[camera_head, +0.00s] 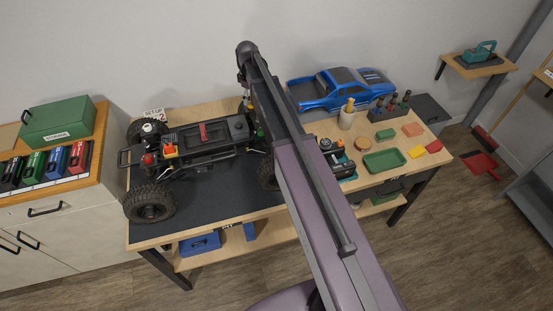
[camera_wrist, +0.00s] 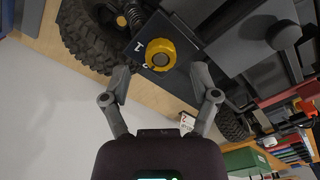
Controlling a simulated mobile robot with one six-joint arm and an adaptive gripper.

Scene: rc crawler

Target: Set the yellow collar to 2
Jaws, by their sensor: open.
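The yellow collar (camera_wrist: 160,54) is a ribbed round knob on a dark plate on the crawler, seen in the wrist view. My gripper there is mostly hidden behind my arm.
A white card (camera_head: 154,114) reading SET UP 2 stands behind the chassis. A blue truck body (camera_head: 338,88), a green tray (camera_head: 385,161) and a tool holder (camera_head: 388,108) are on the bench's right side. A large tyre (camera_wrist: 86,36) is close to my left finger.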

